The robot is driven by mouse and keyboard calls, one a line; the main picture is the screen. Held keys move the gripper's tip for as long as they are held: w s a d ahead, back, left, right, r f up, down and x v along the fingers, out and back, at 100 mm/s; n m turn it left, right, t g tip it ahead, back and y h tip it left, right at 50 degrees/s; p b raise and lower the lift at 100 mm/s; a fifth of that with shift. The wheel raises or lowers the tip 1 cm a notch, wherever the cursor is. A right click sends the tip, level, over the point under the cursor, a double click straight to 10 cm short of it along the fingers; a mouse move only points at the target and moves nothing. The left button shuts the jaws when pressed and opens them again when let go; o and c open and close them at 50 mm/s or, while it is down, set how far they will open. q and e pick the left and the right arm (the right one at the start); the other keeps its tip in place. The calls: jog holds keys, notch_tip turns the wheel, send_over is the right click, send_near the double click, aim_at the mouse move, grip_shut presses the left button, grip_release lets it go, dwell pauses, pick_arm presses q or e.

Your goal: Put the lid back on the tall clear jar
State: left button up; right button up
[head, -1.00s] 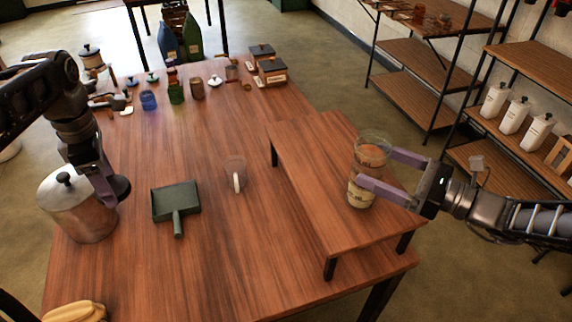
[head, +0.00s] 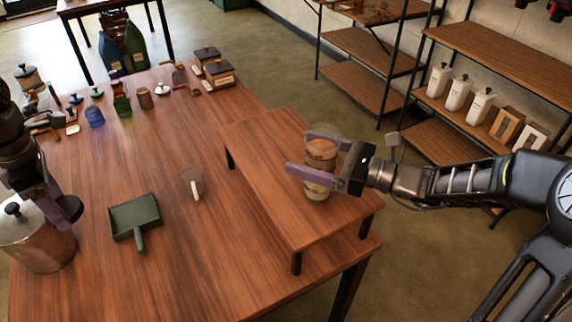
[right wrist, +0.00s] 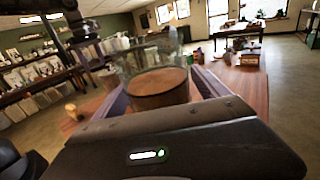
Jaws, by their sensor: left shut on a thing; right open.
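The tall clear jar (head: 320,165), with brown contents and a band round it, stands upright and without a lid on the raised wooden shelf. My right gripper (head: 299,151) is open, with one finger on each side of the jar. In the right wrist view the jar (right wrist: 158,85) sits between the fingers, its rim open. My left gripper (head: 64,209) is at the left edge, just above and right of a steel pot. It is shut on a dark rounded thing, mostly hidden; I cannot tell whether this is the jar's lid.
The steel pot (head: 32,240) with a black-knobbed lid stands at the left. Several cups and boxes crowd the far end. The raised shelf (head: 270,160) is otherwise bare.

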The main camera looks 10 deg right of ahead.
grip_shut()
dwell(1.0)
